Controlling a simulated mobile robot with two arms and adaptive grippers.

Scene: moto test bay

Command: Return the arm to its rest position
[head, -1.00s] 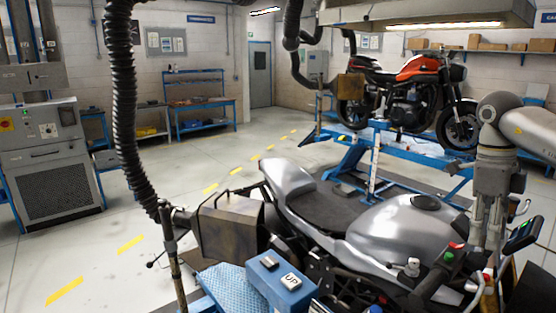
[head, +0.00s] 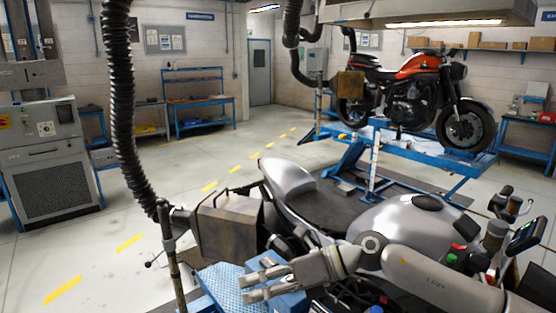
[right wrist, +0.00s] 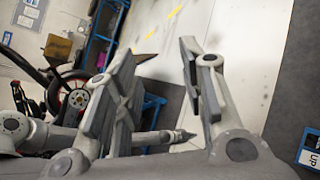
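My right arm (head: 430,280) reaches in from the right, low across the front of the silver motorcycle (head: 410,222). My right gripper (head: 252,287) points left, in front of the blue control box (head: 262,265) and partly hiding it. In the right wrist view the right gripper's two fingers (right wrist: 158,60) stand apart, with nothing held between them. The box's UP button (right wrist: 312,138) shows at the right edge of that view. My left gripper is in neither view.
A brown metal box (head: 228,228) on a hose stand is left of the motorcycle. A black hose (head: 122,100) hangs at left. An orange motorcycle (head: 415,85) stands on a blue lift behind. The floor at left is clear, beside a grey cabinet (head: 50,165).

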